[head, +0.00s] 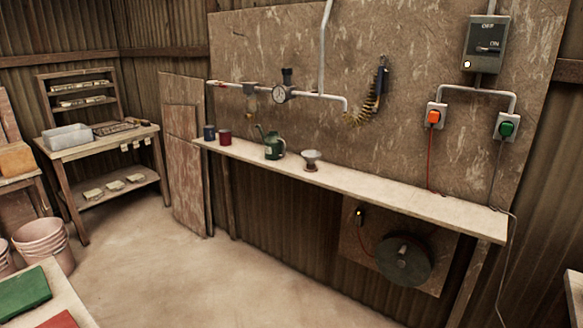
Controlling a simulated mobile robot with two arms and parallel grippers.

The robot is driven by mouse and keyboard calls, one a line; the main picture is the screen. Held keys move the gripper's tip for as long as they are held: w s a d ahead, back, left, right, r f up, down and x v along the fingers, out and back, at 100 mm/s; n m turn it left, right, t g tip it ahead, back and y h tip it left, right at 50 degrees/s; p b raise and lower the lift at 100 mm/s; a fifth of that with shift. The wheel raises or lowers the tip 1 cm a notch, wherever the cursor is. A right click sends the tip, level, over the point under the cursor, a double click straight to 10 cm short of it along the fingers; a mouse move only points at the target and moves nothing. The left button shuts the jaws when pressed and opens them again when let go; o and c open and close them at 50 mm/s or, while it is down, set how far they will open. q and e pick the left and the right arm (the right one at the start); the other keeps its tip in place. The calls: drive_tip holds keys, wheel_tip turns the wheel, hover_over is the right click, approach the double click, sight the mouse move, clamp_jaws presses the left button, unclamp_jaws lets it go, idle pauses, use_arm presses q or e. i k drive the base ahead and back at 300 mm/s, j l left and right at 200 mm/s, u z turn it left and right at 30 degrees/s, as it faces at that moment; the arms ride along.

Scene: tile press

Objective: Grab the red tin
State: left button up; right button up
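The red tin (225,137) is small and dark red. It stands upright on the left part of a long narrow wall shelf (400,193). A dark blue tin (209,132) stands just to its left. A green oil can (273,146) with a thin spout stands to its right, with a gap between them. Neither of my grippers shows in the head view.
A grey funnel-like item (311,160) stands mid-shelf; the shelf's right part is bare. Pipes with a gauge (280,94) run above. A wooden table (100,143) stands at left, pink buckets (42,243) at lower left. The floor (200,275) before the shelf is clear.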

sight(225, 136)
drive_tip(key=i+l+u, duration=0.15)
drive_tip(key=i, duration=0.35)
drive_tip(key=i+l+u, duration=0.15)
drive_tip(key=i, duration=0.35)
drive_tip(key=i+l+u, duration=0.15)
drive_tip(key=i, duration=0.3)
drive_tip(key=i+l+u, duration=0.4)
drive_tip(key=i+j, duration=0.1)
drive_tip(key=i, duration=0.05)
